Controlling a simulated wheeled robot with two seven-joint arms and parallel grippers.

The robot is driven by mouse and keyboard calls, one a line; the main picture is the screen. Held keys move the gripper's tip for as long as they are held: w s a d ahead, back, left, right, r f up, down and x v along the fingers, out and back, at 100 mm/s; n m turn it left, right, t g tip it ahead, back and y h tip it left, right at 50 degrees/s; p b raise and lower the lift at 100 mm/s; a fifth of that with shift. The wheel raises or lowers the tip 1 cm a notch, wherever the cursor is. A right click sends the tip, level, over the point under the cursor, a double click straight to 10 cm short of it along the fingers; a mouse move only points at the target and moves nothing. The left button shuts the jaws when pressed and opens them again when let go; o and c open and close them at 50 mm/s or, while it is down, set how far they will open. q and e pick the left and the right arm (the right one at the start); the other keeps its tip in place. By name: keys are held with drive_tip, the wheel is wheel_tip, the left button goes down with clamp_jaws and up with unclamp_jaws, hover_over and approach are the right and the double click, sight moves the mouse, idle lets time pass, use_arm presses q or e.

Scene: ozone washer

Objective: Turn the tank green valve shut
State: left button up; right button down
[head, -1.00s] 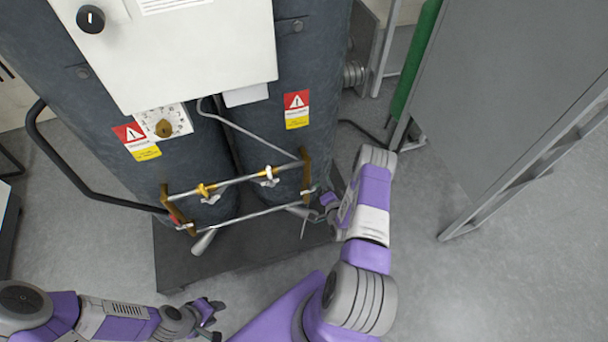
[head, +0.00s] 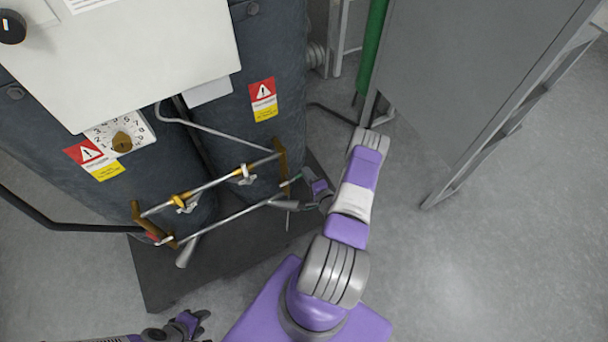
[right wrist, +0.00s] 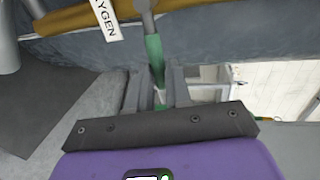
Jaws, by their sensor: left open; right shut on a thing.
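The green valve handle (right wrist: 154,58) is a green-sleeved lever on a metal stem, below a tag reading "OXYGEN" in part. My left gripper (head: 198,322) is open and empty near the bottom edge, apart from the tanks.
Two metal pipes with brass fittings (head: 180,199) run across the tank fronts. A white control box (head: 130,55) overhangs them. A grey panel on a frame (head: 480,80) stands right of my right arm.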

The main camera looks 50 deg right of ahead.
drive_tip(key=shift+a+f, duration=0.1)
drive_tip(key=shift+a, duration=0.05)
drive_tip(key=c, duration=1)
unclamp_jaws()
drive_tip(key=shift+c, duration=0.2)
drive_tip(key=p+v, duration=0.2)
drive_tip(key=v, duration=0.5)
drive_tip(key=shift+s, duration=0.2)
